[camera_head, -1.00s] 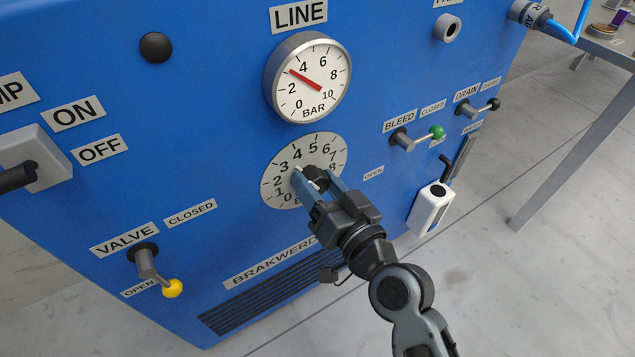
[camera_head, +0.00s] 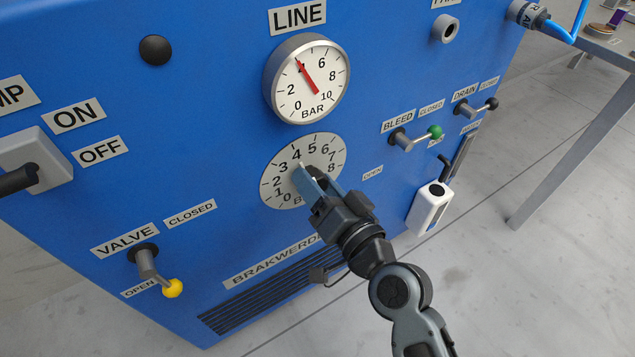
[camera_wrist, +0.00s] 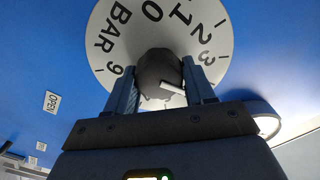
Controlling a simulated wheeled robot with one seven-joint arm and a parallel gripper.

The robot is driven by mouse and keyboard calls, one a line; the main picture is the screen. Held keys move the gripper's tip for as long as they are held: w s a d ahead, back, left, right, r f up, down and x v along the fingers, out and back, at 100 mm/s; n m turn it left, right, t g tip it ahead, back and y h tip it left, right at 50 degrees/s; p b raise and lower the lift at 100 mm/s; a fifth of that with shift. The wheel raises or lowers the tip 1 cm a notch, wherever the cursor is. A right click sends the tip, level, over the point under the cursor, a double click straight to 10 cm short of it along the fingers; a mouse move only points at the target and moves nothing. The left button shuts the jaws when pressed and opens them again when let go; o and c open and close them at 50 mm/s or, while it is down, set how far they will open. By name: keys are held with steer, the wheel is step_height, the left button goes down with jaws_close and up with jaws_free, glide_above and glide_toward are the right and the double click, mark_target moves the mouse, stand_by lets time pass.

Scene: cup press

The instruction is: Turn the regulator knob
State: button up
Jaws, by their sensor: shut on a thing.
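The regulator knob (camera_wrist: 156,68) is dark grey with a white pointer line. It sits at the centre of a round white dial (camera_head: 275,180) marked in bar. My gripper (camera_head: 306,180) reaches the dial in the head view and mostly hides the knob there. The pointer's white tip shows near the 4. In the wrist view my gripper's fingers (camera_wrist: 160,80) are closed on both sides of the knob. The LINE gauge (camera_head: 325,100) above has a red needle (camera_head: 309,80) pointing at about 4.
The yellow-tipped VALVE lever (camera_head: 172,288) is lower left. The green-tipped BLEED lever (camera_head: 436,132) and black-tipped DRAIN lever (camera_head: 491,104) are to the right. A white box (camera_head: 430,209) hangs at the panel's lower right edge.

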steer(key=o, duration=1)
steer(key=shift+b+v, duration=0.45)
steer(key=shift+v, duration=3.5)
